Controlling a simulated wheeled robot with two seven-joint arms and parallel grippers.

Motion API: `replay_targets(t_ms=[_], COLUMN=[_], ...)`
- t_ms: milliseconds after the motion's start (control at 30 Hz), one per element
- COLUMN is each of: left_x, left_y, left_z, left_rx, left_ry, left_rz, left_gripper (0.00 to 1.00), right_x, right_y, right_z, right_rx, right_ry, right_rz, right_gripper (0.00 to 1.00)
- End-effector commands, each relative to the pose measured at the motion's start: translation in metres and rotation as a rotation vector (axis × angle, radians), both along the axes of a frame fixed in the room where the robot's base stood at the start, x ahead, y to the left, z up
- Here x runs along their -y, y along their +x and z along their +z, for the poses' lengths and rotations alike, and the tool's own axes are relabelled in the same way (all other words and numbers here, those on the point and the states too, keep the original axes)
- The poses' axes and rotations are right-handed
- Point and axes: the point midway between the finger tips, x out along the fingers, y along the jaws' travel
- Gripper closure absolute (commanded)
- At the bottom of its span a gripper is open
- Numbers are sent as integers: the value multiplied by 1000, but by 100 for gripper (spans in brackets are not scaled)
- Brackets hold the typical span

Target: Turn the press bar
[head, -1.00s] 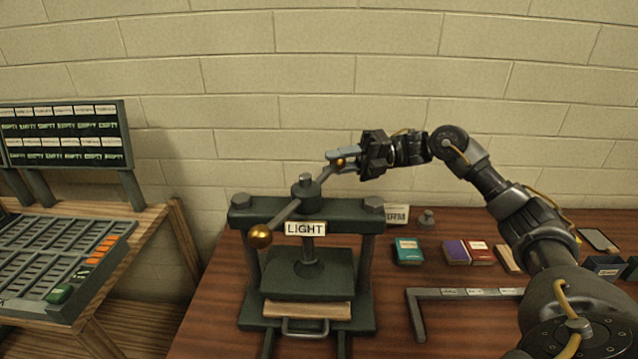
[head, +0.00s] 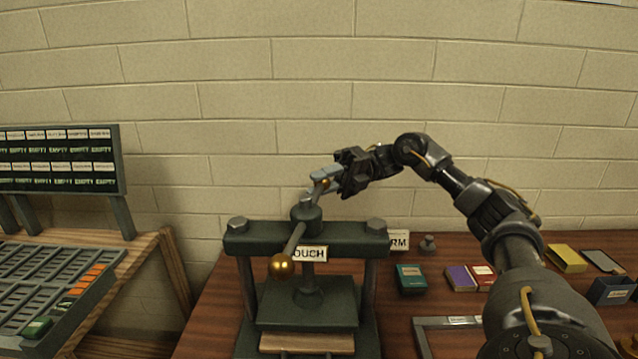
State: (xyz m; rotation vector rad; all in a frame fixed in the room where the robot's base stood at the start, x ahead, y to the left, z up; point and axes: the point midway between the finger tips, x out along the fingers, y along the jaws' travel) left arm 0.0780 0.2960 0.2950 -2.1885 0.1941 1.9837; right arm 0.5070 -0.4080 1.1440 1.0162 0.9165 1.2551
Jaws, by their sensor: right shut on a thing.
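The dark press (head: 300,238) stands on the wooden table. Its press bar (head: 296,238) crosses the top of the central screw, with a brass ball (head: 282,266) at the near end. My right gripper (head: 326,179) is shut on the far end of the bar, partly hiding the ball there. A label (head: 310,254) on the press front shows "OUCH"; its left edge is covered by the bar. The pressing plate (head: 308,312) is below the screw, above a light wooden board (head: 306,343). My left gripper is not in view.
A sign (head: 400,240) showing "RM" stands behind the press, partly hidden. Teal (head: 410,279) and purple (head: 460,279) boxes and a grey metal frame (head: 450,321) lie right of the press. A slotted tray rack (head: 50,285) stands at left.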

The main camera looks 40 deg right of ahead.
Motion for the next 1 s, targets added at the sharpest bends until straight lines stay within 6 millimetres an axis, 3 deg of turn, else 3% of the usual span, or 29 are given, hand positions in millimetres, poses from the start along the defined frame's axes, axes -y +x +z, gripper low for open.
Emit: replay_targets(t_ms=[33, 200, 567, 1000], left_x=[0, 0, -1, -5], left_y=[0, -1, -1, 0], left_z=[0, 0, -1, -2], left_rx=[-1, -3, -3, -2], left_ry=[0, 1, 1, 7], left_rz=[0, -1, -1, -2], left_gripper=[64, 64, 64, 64], right_x=[0, -1, 1, 37], right_y=[0, 1, 1, -2], right_z=[0, 0, 0, 2], right_rx=[0, 0, -1, 1], right_ry=[-1, -1, -2, -3], right_rz=[0, 1, 3, 4], right_gripper=[69, 49, 49, 49])
